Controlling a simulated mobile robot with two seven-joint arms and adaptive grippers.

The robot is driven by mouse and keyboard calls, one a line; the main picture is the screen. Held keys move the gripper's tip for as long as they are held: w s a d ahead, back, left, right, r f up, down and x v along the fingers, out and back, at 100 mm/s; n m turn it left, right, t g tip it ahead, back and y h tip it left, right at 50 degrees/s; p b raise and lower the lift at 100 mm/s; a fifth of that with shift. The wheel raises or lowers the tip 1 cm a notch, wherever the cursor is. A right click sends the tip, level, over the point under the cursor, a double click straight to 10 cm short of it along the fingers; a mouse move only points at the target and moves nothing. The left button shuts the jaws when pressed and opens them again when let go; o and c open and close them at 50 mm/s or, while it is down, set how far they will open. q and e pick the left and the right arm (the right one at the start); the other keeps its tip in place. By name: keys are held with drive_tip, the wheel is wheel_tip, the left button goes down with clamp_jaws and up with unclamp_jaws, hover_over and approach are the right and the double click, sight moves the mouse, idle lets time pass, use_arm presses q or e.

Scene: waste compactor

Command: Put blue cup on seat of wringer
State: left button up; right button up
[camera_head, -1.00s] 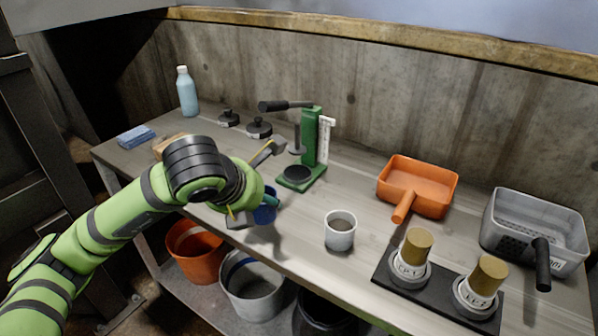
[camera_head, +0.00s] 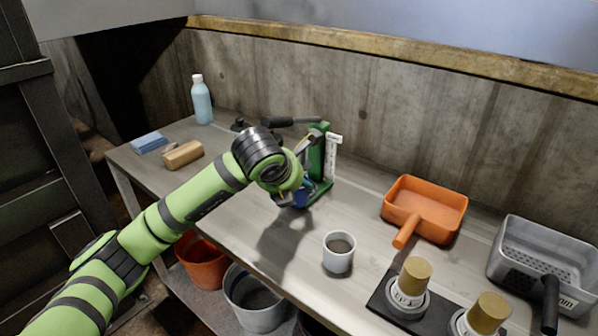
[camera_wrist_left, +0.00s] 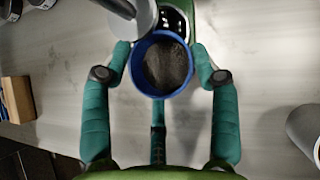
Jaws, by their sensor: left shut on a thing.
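The blue cup (camera_wrist_left: 187,77) is between the teal fingers of my left gripper (camera_wrist_left: 160,62) in the wrist view, with dark grey contents inside. The fingers are shut on its sides and it looks upright. In the head view a small part of the blue cup (camera_head: 303,199) shows below my wrist, at the wringer's front. The green wringer (camera_head: 317,148) stands on the bench with its black lever up at the back. My arm hides its seat in the head view. Whether the cup touches the seat I cannot tell. My right gripper is not in view.
A white cup (camera_head: 338,262) with grey contents stands near the front edge. An orange scoop (camera_head: 437,185) and a grey perforated basket (camera_head: 505,252) are to the right.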

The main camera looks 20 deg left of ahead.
use_arm(q)
drive_tip(key=w, duration=0.3)
drive_tip(key=shift+w+d+r+p, duration=0.1)
drive_tip(key=shift+w+d+p, duration=0.05)
drive_tip(key=shift+w+p, duration=0.25)
drive_tip(key=shift+w, duration=0.3)
drive_tip(key=shift+s, duration=0.15)
drive_tip(key=shift+f, duration=0.25)
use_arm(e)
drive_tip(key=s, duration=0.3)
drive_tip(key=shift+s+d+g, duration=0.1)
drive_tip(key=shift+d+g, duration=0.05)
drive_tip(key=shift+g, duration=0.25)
use_arm(q)
drive_tip(key=o, duration=1.2)
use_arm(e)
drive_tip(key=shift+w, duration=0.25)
use_arm(q)
drive_tip(key=shift+r, duration=0.1)
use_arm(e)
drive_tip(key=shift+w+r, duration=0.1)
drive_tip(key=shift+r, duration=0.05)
